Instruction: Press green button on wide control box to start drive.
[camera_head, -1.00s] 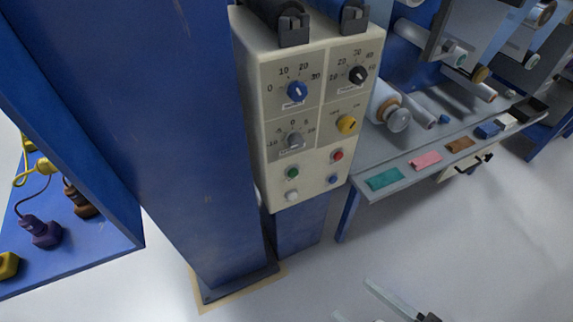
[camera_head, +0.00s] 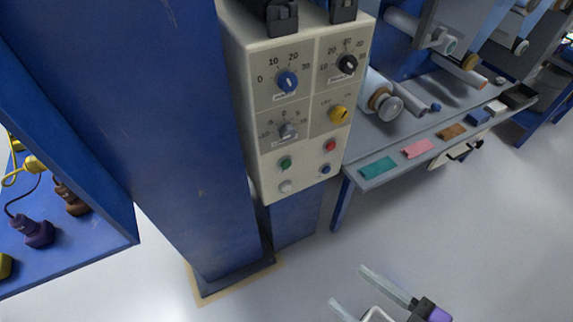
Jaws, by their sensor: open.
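The wide control box (camera_head: 262,105) is cream coloured and fixed to a blue column, in the middle of the head view. Its green button (camera_head: 285,163) is at the lower left of its face. A red button (camera_head: 330,146) sits to the right of it, a white one (camera_head: 286,186) below it and a blue one (camera_head: 325,169) at the lower right. Above them are a blue knob, a black knob, a grey knob and a yellow knob. My gripper (camera_head: 352,288) is open at the bottom of the view, below and right of the box, apart from it. Nothing shows between its fingers.
A blue column (camera_head: 150,130) stands left of the box. A grey bench (camera_head: 400,168) at right carries coloured pads and rollers. A blue shelf (camera_head: 75,260) with purple and brown items is at lower left. The floor in front of the box is clear.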

